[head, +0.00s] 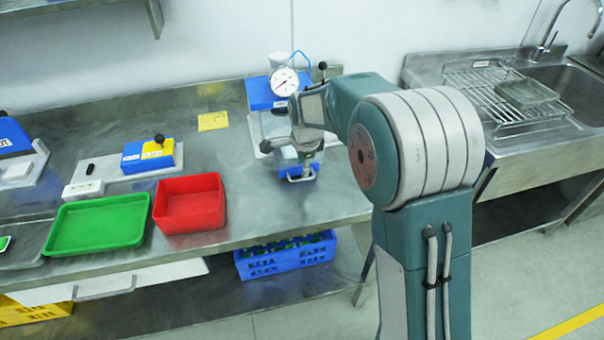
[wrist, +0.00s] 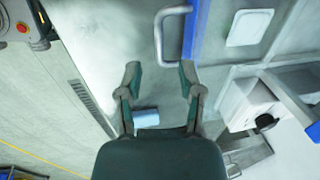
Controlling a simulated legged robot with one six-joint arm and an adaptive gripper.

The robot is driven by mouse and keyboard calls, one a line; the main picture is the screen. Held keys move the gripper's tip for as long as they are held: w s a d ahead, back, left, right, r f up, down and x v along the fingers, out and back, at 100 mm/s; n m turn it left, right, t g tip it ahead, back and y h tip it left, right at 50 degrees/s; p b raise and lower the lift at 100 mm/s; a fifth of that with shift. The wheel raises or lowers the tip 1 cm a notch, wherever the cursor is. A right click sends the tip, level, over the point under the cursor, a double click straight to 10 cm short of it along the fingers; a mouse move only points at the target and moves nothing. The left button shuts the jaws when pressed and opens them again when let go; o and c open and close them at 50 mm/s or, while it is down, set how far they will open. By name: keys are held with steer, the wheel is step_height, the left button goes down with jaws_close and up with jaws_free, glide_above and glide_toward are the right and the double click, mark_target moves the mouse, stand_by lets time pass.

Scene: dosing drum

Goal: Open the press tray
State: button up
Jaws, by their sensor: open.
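The press (head: 262,95) stands on the steel bench with a blue top, a round gauge and a black-knobbed lever. Its tray, with a blue edge (wrist: 198,30), has a grey U-shaped handle (wrist: 159,38). The handle also shows in the head view (head: 299,179), low at the press front. My gripper (wrist: 160,72) is open and empty; in the head view it (head: 306,150) is just above the handle and hides part of the press. In the wrist view the handle bar lies ahead of the gap between my fingertips, not between the fingers. I cannot tell the exact distance.
A red bin (head: 190,205) and a green tray (head: 98,224) stand on the bench to the left. A blue-and-yellow device (head: 148,157) is behind them. A blue crate (head: 287,258) sits on the lower shelf. A sink (head: 560,85) is at the right.

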step_height(320, 180, up, 7)
steer(key=s, duration=0.1)
steer(key=shift+f, duration=0.15)
steer(key=shift+s+d, duration=0.1)
steer(key=s+d+r+n+t, duration=0.1)
steer(key=s+d+r+n, duration=0.35)
steer(key=s, duration=0.25)
steer(key=s+d+r+n+t, duration=0.1)
steer(key=s+d+r+n, duration=0.2)
steer(key=s+r, duration=0.3)
steer(key=s+d+f+n, duration=0.1)
steer(key=s+n, duration=0.3)
steer(key=s, duration=0.4)
steer(key=s+d+f+n+t, duration=0.1)
steer(key=s+d+n, duration=0.2)
steer(key=s, duration=0.6)
steer(key=shift+f+n+t, duration=0.3)
steer(key=shift+f+n, duration=0.1)
steer(key=shift+n, duration=0.05)
